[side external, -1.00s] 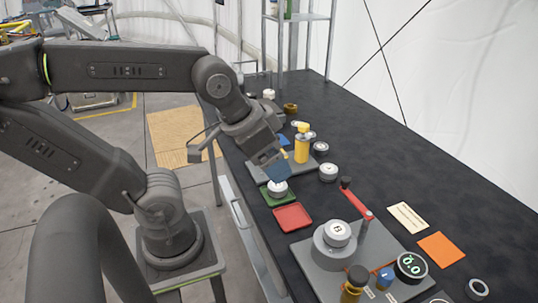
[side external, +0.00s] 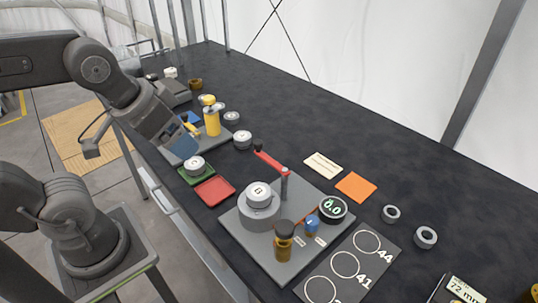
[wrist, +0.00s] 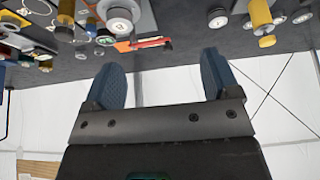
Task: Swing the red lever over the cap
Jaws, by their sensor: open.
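The red lever (side external: 270,161) has a black knob and sits on an upright grey post on a grey base plate (side external: 236,222). It points away to the back left, clear of the cap. The cap (side external: 258,190) is a pale, marked disc on a round grey pedestal in front of the post. My gripper (side external: 180,147) is open and empty, above the bench near the green tray and well left of the lever. In the wrist view, my gripper's blue fingers (wrist: 163,80) are wide apart, with the lever (wrist: 142,43) and cap (wrist: 119,23) beyond them.
A green tray (side external: 184,178) holding a pale disc and an empty red tray (side external: 214,190) lie left of the plate. The plate also bears an amber bottle (side external: 283,244) and a round display (side external: 333,209) reading 0.0.

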